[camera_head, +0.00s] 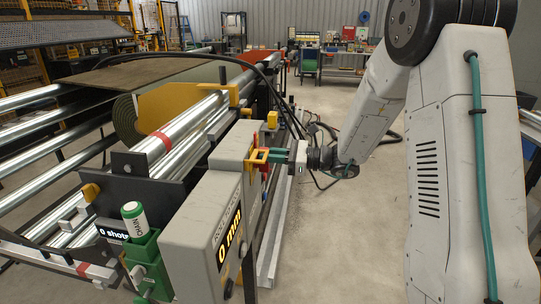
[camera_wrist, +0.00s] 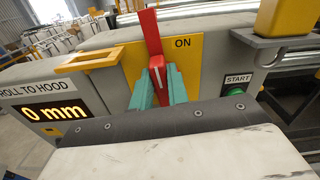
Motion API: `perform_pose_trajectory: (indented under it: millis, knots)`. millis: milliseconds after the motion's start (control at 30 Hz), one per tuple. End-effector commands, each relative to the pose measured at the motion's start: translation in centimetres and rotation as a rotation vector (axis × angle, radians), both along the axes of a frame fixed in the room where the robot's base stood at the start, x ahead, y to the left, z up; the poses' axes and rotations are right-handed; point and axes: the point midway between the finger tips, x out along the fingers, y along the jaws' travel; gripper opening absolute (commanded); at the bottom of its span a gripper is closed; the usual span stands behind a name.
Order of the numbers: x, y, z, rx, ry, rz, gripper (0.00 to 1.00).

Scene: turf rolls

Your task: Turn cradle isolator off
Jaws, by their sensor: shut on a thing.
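The cradle isolator shows in the wrist view as a red handle (camera_wrist: 149,33) on a yellow plate (camera_wrist: 190,62). The handle stands nearly upright, and the word ON is printed to its right. My gripper (camera_wrist: 159,90) has its two teal fingers closed on either side of the lower red part, which has a white mark. In the head view my gripper (camera_head: 277,156) reaches in from the right to the side of the grey control box, where a little red of the isolator (camera_head: 265,141) shows. The fingers hide part of the handle's base.
The grey box (camera_head: 202,225) shows a 0 mm display. A green START button (camera_wrist: 237,91) is right of the isolator, below a yellow-topped part (camera_wrist: 285,17). A yellow bracket (camera_wrist: 90,58) juts out at left.

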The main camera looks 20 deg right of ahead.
Motion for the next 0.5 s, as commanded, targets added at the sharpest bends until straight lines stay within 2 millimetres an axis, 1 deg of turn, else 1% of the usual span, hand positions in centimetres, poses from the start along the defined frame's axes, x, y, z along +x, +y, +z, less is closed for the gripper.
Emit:
perform_pose_trajectory:
  millis: [167,500]
  knots:
    - [-0.27,0.11,-0.06,-0.064,-0.111,0.0,0.0]
    - [-0.77,0.38,-0.29,-0.224,-0.387,0.0,0.0]
